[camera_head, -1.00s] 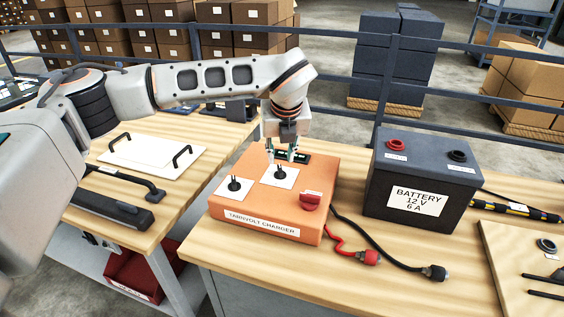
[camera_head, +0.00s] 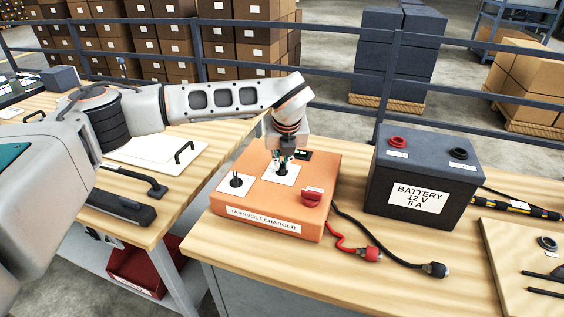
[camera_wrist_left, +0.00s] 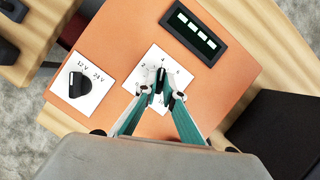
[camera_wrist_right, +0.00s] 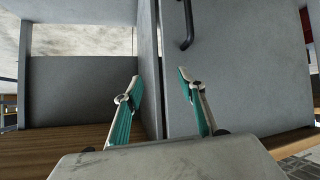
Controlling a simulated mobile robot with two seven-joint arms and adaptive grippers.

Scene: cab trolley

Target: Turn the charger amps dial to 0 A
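The orange charger (camera_head: 232,205) stands on the bench. Its amps dial (camera_wrist_left: 159,83) is a black knob on a white plate (camera_wrist_left: 132,83), seen in the left wrist view. A 4 shows beside the knob; other marks are small or hidden by the fingers, and I cannot read its setting. My left gripper (camera_head: 282,166) is down at this dial, its fingertips (camera_wrist_left: 160,80) closed in on both sides of the knob. My right gripper (camera_wrist_right: 159,80) is open and empty in front of grey panels.
A second dial (camera_wrist_left: 77,84), marked 12 V and 24 V, is beside the amps dial. A display (camera_wrist_left: 195,32) and a red switch (camera_head: 312,197) are on the charger. The battery (camera_head: 425,180) stands to the right; red and black leads (camera_head: 395,252) lie between.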

